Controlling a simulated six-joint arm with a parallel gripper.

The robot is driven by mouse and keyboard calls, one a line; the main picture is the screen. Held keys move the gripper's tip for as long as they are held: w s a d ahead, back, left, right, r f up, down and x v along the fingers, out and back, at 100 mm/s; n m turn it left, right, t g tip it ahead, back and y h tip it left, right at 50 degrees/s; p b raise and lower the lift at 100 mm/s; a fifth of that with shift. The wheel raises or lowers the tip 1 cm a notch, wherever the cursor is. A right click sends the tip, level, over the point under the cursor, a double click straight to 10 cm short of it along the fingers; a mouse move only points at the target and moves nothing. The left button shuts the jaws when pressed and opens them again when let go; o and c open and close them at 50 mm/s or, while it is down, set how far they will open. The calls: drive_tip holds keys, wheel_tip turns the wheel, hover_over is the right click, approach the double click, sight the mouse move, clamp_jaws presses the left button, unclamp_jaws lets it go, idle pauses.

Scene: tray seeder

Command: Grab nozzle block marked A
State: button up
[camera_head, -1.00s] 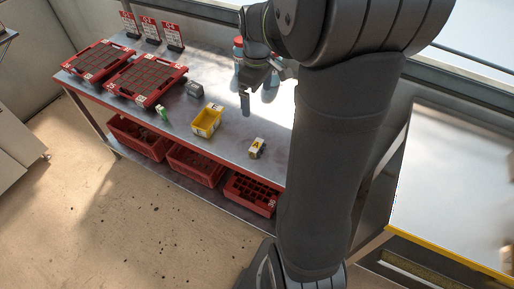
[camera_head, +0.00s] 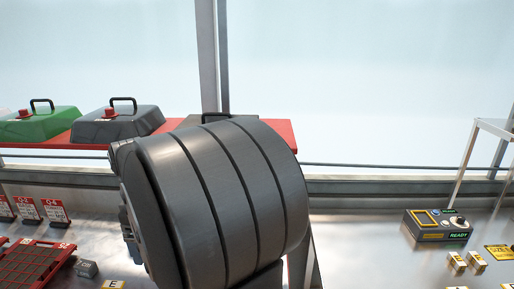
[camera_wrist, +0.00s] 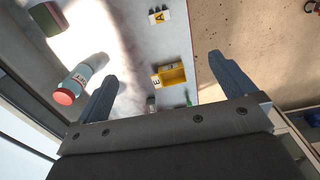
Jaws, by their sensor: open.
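The nozzle block marked A (camera_wrist: 159,16) shows at the top of the wrist view, small, with a yellow face and white parts, on the grey bench top. My gripper (camera_wrist: 163,68) is open, its two fingers wide apart and nothing held between them. The block lies beyond the fingertips, apart from them, roughly between their lines. In the head view now, my dark arm fills the middle, and neither the block nor my fingers can be made out.
A bottle with a red cap (camera_wrist: 76,84) stands near the left finger. In the head view, a control box (camera_head: 438,226) and two small yellow-marked blocks (camera_head: 466,260) sit at right; red trays (camera_head: 32,265) lie at left.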

drive_tip(key=shift+c, duration=0.4)
drive_tip(key=shift+c, duration=1.2)
drive_tip(key=f, duration=2.6)
drive_tip(key=shift+w+f, duration=0.15)
drive_tip(key=shift+w, duration=0.15)
drive_tip(key=shift+s+f, duration=0.15)
drive_tip(key=shift+f, duration=2.55)
drive_tip(key=c, duration=1.1)
drive_tip(key=shift+c, duration=0.2)
drive_tip(key=shift+r, duration=0.15)
